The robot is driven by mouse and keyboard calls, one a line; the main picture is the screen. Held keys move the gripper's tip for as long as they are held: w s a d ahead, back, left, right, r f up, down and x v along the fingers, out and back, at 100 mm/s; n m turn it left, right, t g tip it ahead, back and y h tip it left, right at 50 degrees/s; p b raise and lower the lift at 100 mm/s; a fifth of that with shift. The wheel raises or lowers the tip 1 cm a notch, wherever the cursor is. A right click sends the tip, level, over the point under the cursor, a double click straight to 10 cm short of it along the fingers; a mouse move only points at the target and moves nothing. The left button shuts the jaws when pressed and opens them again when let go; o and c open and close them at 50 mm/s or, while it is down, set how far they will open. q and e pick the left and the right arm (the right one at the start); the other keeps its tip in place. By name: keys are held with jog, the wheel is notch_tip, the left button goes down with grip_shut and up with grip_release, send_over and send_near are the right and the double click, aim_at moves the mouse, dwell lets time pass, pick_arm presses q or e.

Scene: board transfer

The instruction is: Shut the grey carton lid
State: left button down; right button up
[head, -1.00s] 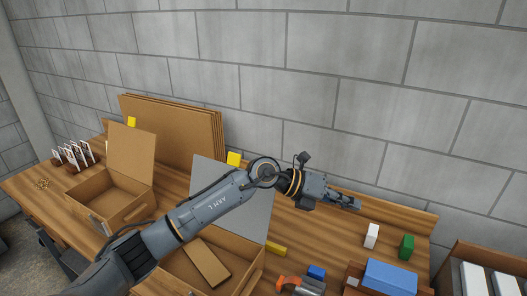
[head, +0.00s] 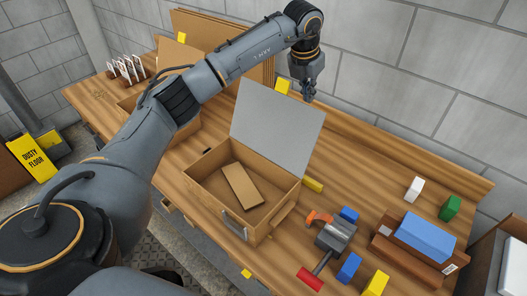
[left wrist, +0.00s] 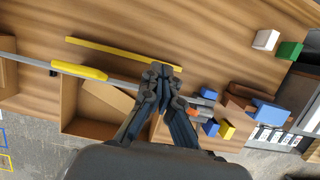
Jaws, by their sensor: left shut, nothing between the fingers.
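The grey lid (head: 277,125) stands open, raised from the back edge of a brown carton (head: 207,199). The carton is open at the top, with a flat brown piece (head: 242,186) lying inside. My left gripper (head: 309,97) is shut and empty, pointing down. In the head view it shows just above the lid's top edge, near its right corner; I see no contact. In the left wrist view the shut fingers (left wrist: 161,72) show beside the open carton (left wrist: 98,125). My right gripper is not in view.
A second carton with a raised brown lid (head: 180,55) stands at the left, behind my left arm. A hammer (head: 336,236), coloured blocks and a blue block (head: 425,237) in a brown holder lie to the right. Bare tabletop (head: 365,165) lies right of the lid.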

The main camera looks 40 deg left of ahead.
aim_at(298, 121)
pick_arm(q)
jog(key=shift+s+f+b+x, duration=0.1)
jog(key=shift+s+b+x, duration=0.1)
jog(key=shift+b+x, duration=0.55)
jog(key=shift+s+f+b+x, duration=0.1)
jog(key=shift+s+b+x, duration=0.2)
jog(key=shift+x, duration=0.8)
jog(key=shift+s+b+x, duration=0.15)
jog(key=shift+b+x, duration=0.4)
jog(key=shift+x, duration=0.35)
jog(key=shift+s+a+r, duration=0.15)
jog(key=shift+s, duration=2.2)
jog(key=s+b, duration=0.3)
jog(key=s, duration=0.4)
jog(key=shift+s+a+f, duration=0.3)
jog(key=shift+f, duration=0.15)
jog(key=shift+s+r, duration=0.1)
